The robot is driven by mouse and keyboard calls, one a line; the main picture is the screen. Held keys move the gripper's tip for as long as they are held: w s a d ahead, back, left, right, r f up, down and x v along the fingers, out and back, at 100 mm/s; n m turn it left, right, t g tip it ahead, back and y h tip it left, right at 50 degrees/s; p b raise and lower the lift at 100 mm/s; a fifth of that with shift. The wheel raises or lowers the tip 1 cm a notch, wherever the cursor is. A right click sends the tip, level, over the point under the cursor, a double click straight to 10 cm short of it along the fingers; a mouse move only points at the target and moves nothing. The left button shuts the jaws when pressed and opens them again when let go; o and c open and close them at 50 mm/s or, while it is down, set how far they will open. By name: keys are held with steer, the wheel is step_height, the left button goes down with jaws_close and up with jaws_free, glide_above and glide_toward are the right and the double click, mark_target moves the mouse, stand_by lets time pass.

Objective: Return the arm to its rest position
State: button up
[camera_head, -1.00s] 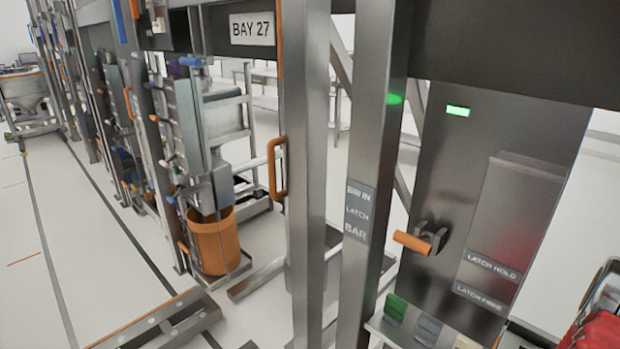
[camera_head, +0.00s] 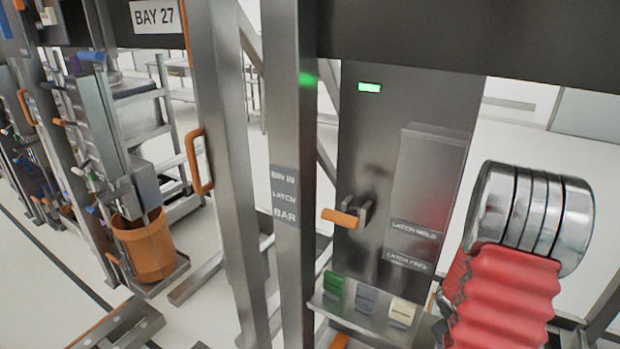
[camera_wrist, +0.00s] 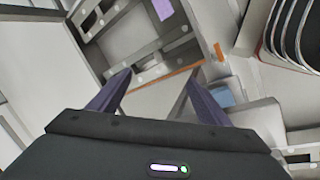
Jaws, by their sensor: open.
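My gripper (camera_wrist: 158,92) shows in the wrist view with its two dark purple fingers spread apart and nothing between them. Beyond the fingers lie a grey metal frame (camera_wrist: 150,62) and an orange strip (camera_wrist: 160,78), apart from the fingertips as far as I can tell. In the head view, a red ribbed sleeve with stacked shiny metal rings (camera_head: 530,220) stands at the right; it looks like part of my arm. The gripper itself is not visible in the head view.
A latch panel (camera_head: 385,110) with a green light and an orange-handled lever (camera_head: 342,217) stands ahead. A steel post (camera_head: 293,150) is left of it. Green, grey and cream blocks sit on a ledge (camera_head: 350,318). An orange bin (camera_head: 146,243) stands at left, below the BAY 27 sign (camera_head: 155,15).

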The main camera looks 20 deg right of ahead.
steer(key=a+r+t+y, duration=0.1)
steer(key=a+r, duration=0.9)
steer(key=a, duration=0.4)
steer(key=a+r+t+y, duration=0.2)
steer(key=a+r, duration=0.9)
steer(key=a, duration=0.3)
steer(key=a+r+t+y, duration=0.1)
steer(key=a+r+t, duration=0.1)
steer(key=a+r, duration=0.8)
steer(key=a, duration=0.4)
steer(key=shift+a+r, duration=0.2)
steer(key=shift+r, duration=0.2)
steer(key=shift+s, duration=0.1)
